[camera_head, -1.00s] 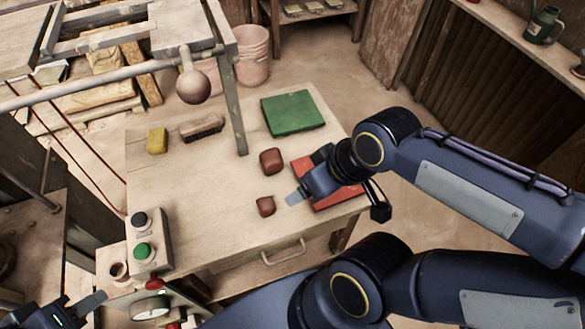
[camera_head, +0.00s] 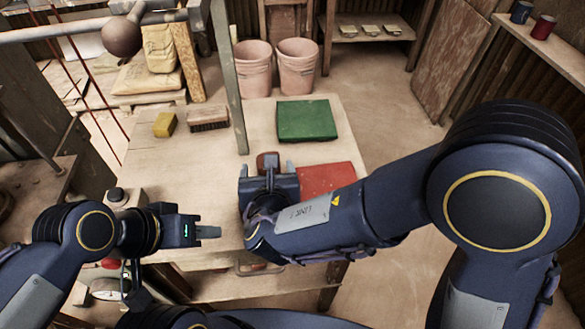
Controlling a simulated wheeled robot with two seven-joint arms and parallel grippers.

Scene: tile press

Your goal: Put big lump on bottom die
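The big lump (camera_head: 267,160), a brown-red block of clay, lies on the wooden table; its near part is hidden by my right gripper. My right gripper (camera_head: 267,169) is open, with one finger to each side of the lump in the picture; I cannot tell whether they touch it. My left gripper (camera_head: 208,232) is at the table's near left part, away from the lump. Its fingers show edge-on, so its opening is unclear. I cannot make out the bottom die. The smaller lump is hidden, probably behind my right gripper.
A yellow sponge (camera_head: 165,125) and a brush (camera_head: 208,119) lie at the back left. Pink buckets (camera_head: 253,72) stand behind.

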